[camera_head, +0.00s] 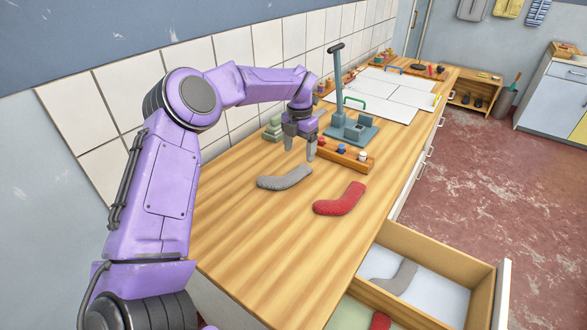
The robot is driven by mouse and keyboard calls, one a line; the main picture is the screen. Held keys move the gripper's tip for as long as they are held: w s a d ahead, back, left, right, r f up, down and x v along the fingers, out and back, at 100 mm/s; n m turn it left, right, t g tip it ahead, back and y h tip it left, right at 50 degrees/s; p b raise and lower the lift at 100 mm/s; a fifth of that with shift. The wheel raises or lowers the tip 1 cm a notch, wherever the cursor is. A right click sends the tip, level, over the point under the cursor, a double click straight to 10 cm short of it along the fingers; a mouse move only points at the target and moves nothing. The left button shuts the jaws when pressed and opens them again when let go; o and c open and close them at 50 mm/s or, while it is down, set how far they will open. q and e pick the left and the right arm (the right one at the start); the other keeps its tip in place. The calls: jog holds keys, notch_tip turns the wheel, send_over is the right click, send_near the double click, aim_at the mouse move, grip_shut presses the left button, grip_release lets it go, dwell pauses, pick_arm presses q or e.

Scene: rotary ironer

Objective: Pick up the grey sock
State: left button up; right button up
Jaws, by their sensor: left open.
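A grey sock (285,178) lies flat on the wooden counter (265,240). A second grey sock (396,277) lies in the open drawer (440,258), on its pale lining. My left gripper (300,152) is open and points down above the counter, just beyond the counter's grey sock. No sock shows between its fingers. I cannot tell its exact height over the wood. My right gripper is not in view.
A red sock (340,199) lies right of the grey one on the counter. A wooden rack with small knobs (345,157) and a teal lever press (351,127) stand behind. The near counter is clear.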

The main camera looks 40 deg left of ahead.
aim_at(296, 172)
pick_arm(q)
jog(key=shift+s+a+f, duration=0.1)
jog(key=shift+s+f, duration=0.25)
jog(key=shift+f, duration=0.25)
jog(key=shift+s+f, duration=0.3)
jog(key=shift+f, duration=0.25)
jog(key=f+p, duration=0.2)
jog(key=f, duration=0.1)
jog(key=w+f+p, duration=0.1)
jog(key=f, duration=0.1)
jog(key=shift+a+f, duration=0.25)
jog(key=shift+a, duration=0.05)
jog(key=shift+s+f, duration=0.15)
jog(key=shift+f, duration=0.2)
jog(key=c, duration=1.1)
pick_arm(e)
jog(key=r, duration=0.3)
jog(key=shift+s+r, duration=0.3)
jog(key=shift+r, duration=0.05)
